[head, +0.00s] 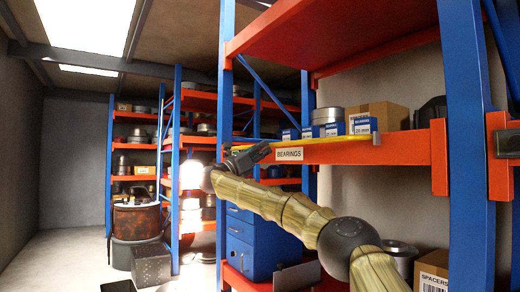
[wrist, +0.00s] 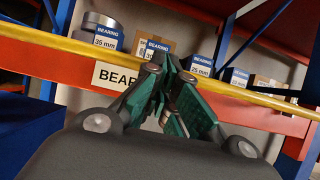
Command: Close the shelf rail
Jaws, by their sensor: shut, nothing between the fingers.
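The shelf rail is a yellow bar (head: 325,140) along the front edge of the orange bearings shelf (head: 400,148). In the head view a small grey piece (head: 376,138) sits at its right end. In the wrist view the rail (wrist: 225,86) runs slanting across, in front of the bearing boxes. My gripper (head: 262,152) is at the left part of the shelf front, close to the rail. In the wrist view its fingers (wrist: 166,82) are together and empty, overlapping the rail and the label. I cannot tell whether they touch the rail. They hide part of the rail.
Blue-and-white bearing boxes (head: 362,125) and a cardboard box (head: 378,112) stand on the shelf. A white BEARINGS label (head: 290,154) is on its front. Blue uprights (head: 470,150) flank the bay. A blue drawer cabinet (head: 240,243) stands below. Open floor (head: 60,260) lies at the left.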

